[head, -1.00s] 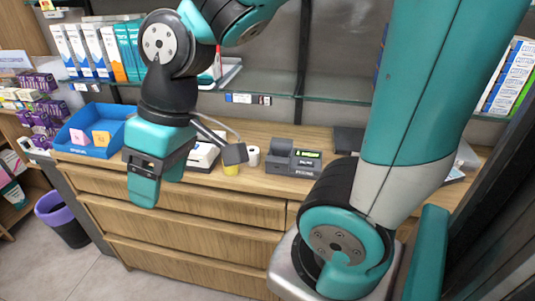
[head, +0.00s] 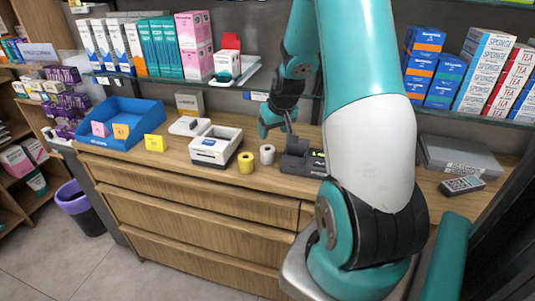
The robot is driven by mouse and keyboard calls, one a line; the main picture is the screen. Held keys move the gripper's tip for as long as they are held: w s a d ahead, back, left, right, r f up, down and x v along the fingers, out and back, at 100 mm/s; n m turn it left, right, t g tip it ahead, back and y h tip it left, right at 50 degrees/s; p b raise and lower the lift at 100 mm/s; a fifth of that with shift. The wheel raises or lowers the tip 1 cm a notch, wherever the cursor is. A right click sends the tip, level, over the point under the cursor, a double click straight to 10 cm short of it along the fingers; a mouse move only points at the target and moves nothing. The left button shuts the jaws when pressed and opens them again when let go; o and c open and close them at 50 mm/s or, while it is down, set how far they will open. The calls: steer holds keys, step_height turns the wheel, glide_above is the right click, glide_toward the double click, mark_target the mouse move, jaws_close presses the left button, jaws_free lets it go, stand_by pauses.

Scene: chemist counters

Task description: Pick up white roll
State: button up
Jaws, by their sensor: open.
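The white roll (head: 267,154) stands on the wooden counter, between a yellow roll (head: 246,162) on its left and a dark card terminal on its right. My gripper (head: 265,132) is open, above and behind the white roll in the picture, close to it. Its jaws look empty. I cannot tell the exact gap between the jaws and the roll. My arm hides part of the counter to the right.
A white printer (head: 216,146) stands left of the rolls. The dark terminal (head: 301,158) is close on the right. A blue tray (head: 120,124) and a yellow note block (head: 155,143) are further left. A glass shelf with boxes runs above the counter.

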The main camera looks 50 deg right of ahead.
mark_target(268, 149)
steer(key=x, duration=0.4)
steer(key=shift+w+f+p, duration=0.15)
steer(key=shift+f+p, duration=0.15)
steer(key=shift+f, duration=0.05)
steer(key=shift+f+p, duration=0.3)
steer(key=shift+f, duration=0.25)
steer(key=shift+a+p+x, duration=0.1)
steer(key=shift+p+x, duration=0.2)
steer(key=shift+x, duration=0.75)
steer(key=shift+a+p+x, duration=0.15)
steer(key=shift+p+x, duration=0.15)
steer(key=shift+x, duration=0.75)
steer(key=c, duration=0.7)
